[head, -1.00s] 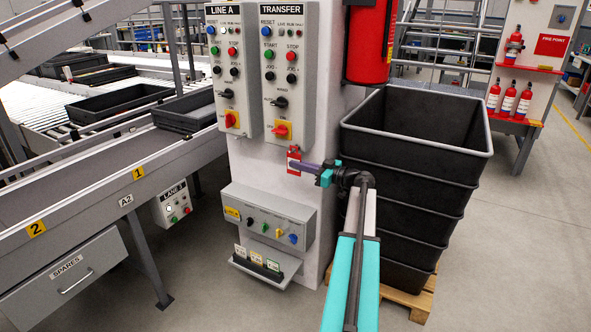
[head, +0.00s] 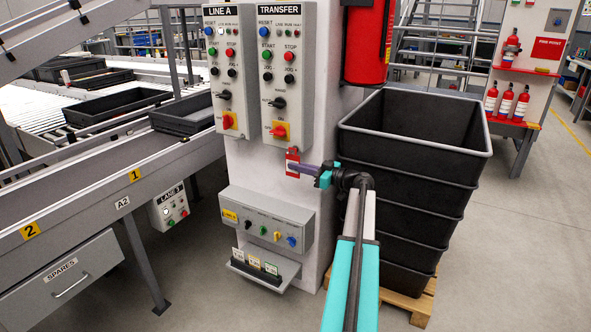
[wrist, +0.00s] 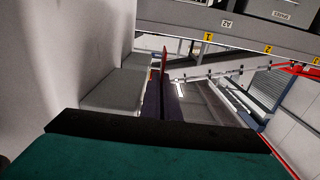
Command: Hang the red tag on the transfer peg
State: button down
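My gripper (head: 308,169) is shut on the red tag (head: 292,162), which hangs upright in front of the white column, just below the TRANSFER panel (head: 281,75). In the wrist view the closed fingers (wrist: 164,88) hold the tag (wrist: 164,58), seen edge-on. A grey box (head: 265,222) lower on the column carries a row of small knobs or pegs: black, green, yellow and blue. Their labels are too small to read, so I cannot tell which is the transfer peg. The tag is above this box and apart from it.
A small tray of cards (head: 262,268) sits under the grey box. A stack of black bins (head: 415,145) stands close to the right of my arm. A red extinguisher (head: 367,40) hangs above. The conveyor (head: 100,185) is at left.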

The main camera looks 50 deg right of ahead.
jog(key=c, duration=1.9)
grip_release()
jog(key=shift+c, duration=0.2)
jog(key=v, duration=1.4)
jog(key=shift+b, duration=0.3)
jog(key=shift+w, duration=0.1)
